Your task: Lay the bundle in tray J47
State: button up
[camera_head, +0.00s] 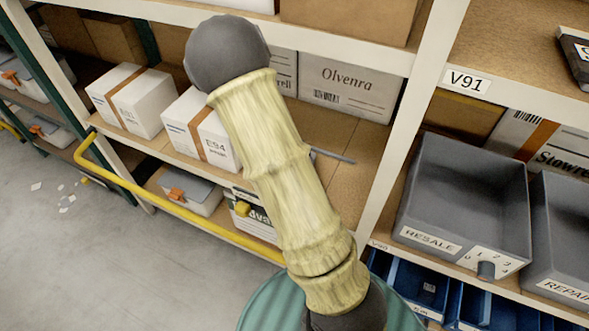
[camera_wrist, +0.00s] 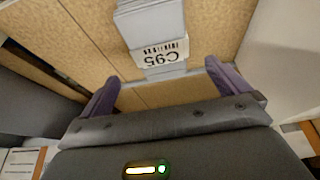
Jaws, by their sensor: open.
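Just beyond the fingertips a flat, pale grey piece (camera_wrist: 150,22) with a white C95 label, upside down in the picture, lies on a brown board surface. It may be the bundle; I cannot tell for sure. In the head view a thin grey piece (camera_head: 333,156) shows on the middle shelf, partly behind my arm; I cannot tell if it is the same thing. My gripper is hidden there. I can read no J47 label in either view.
A grey RESALE bin (camera_head: 465,200) and a grey REPAIR bin (camera_head: 562,240) stand at the right, with blue bins (camera_head: 418,283) below. White cartons (camera_head: 128,100) and an Olvenra box (camera_head: 345,88) share the middle shelf. A yellow rail (camera_head: 180,216) runs along the rack's front.

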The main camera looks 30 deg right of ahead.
jog(key=shift+x, duration=2.15)
jog(key=shift+p+x, duration=0.45)
jog(key=shift+x, duration=2.15)
jog(key=c, duration=0.9)
jog(key=shift+r, duration=0.1)
